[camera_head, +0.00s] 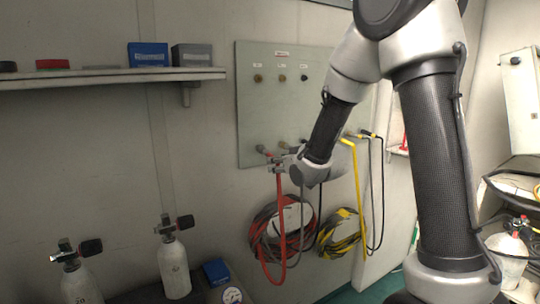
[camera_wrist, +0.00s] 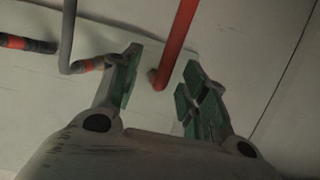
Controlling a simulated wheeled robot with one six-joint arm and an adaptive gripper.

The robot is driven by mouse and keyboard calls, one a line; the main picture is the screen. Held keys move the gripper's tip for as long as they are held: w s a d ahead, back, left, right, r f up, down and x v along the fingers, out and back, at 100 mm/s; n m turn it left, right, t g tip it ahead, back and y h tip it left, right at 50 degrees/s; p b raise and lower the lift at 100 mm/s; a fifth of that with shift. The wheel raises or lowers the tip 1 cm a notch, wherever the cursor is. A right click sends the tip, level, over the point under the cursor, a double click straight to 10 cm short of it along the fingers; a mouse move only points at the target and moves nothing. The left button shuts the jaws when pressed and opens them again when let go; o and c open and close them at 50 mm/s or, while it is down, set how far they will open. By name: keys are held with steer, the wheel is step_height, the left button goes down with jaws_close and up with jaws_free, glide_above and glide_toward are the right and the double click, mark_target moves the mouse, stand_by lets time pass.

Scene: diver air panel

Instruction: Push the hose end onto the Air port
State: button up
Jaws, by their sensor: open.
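The grey-green panel (camera_head: 255,105) on the wall has a lower row of small fittings. Its labels are too small to read, so I cannot tell which fitting is the Air port. My gripper (camera_head: 279,163) is at the panel's lower edge, by the top of a red hose (camera_head: 280,215). In the wrist view my gripper (camera_wrist: 162,86) is open. The red hose (camera_wrist: 178,45) comes down between the two fingers, with a small brownish tip beside it. Contact with either finger cannot be told. A grey hose with red bands (camera_wrist: 66,45) passes left of the fingers.
Coiled red and dark hose (camera_head: 268,240) and coiled yellow hose (camera_head: 338,238) hang below the panel. A yellow hose (camera_head: 357,175) hangs right of my gripper. A shelf (camera_head: 120,75) with boxes is upper left. Gas cylinders (camera_head: 173,268) stand lower left.

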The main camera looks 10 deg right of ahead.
mark_target(269, 154)
steer(key=shift+w+a+r+t+y, duration=0.15)
steer(key=shift+w+r+t, duration=0.15)
steer(key=shift+r, duration=0.3)
steer(key=shift+w+a+r+t+y, duration=0.2)
steer(key=shift+r+t, duration=0.1)
steer(key=shift+r, duration=0.3)
steer(key=x, duration=0.7)
steer(key=shift+w+f, duration=0.1)
steer(key=shift+w, duration=0.05)
jaws_close()
